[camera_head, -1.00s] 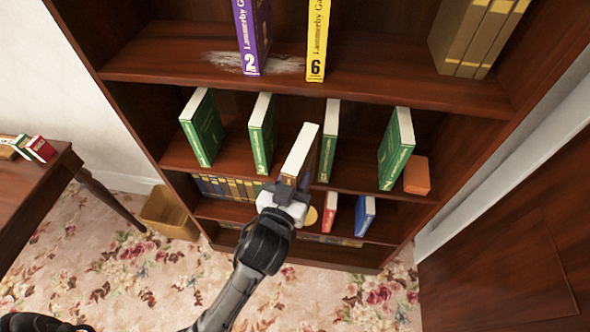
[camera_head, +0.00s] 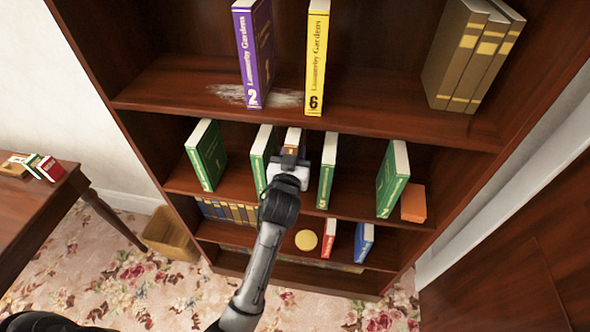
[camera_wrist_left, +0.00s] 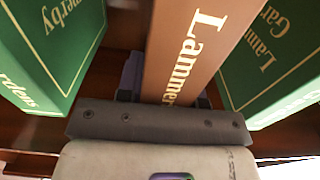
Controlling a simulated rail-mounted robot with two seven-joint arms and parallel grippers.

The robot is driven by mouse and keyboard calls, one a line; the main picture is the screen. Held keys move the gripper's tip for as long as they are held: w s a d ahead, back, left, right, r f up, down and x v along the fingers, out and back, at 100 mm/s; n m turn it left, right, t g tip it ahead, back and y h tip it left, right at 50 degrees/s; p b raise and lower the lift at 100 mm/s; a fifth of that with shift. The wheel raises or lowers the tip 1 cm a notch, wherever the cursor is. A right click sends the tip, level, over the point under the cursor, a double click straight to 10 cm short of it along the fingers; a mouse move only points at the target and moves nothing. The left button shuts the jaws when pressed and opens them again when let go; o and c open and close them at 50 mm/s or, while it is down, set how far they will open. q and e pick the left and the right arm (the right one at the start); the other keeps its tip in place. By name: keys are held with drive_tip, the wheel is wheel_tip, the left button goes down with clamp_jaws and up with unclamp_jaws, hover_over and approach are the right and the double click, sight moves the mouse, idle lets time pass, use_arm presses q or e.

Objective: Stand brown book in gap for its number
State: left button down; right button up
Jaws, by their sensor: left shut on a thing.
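The brown book (camera_head: 293,142) is upright in my left gripper (camera_head: 290,164), which is shut on it. It is between the second green book (camera_head: 262,155) and the third green book (camera_head: 327,170) on the middle shelf (camera_head: 350,203). In the left wrist view the brown book's spine (camera_wrist_left: 192,50) reads "Lammerby" and faces me. Green books stand apart from it on the left (camera_wrist_left: 55,50) and right (camera_wrist_left: 270,60). My gripper hides the book's lower end, so I cannot tell whether it touches the shelf. My right gripper is not in view.
Another green book (camera_head: 206,155) stands at left and one (camera_head: 392,178) at right, beside an orange block (camera_head: 414,204). Above are a purple book (camera_head: 253,55) and a yellow book (camera_head: 316,60). Below stand a red book (camera_head: 329,238) and a blue book (camera_head: 364,243).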

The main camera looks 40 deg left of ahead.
use_arm(q)
wheel_tip(320, 180, down, 5)
drive_tip(key=shift+r+b, duration=0.1)
drive_tip(key=shift+b, duration=0.75)
drive_tip(key=c, duration=0.8)
unclamp_jaws()
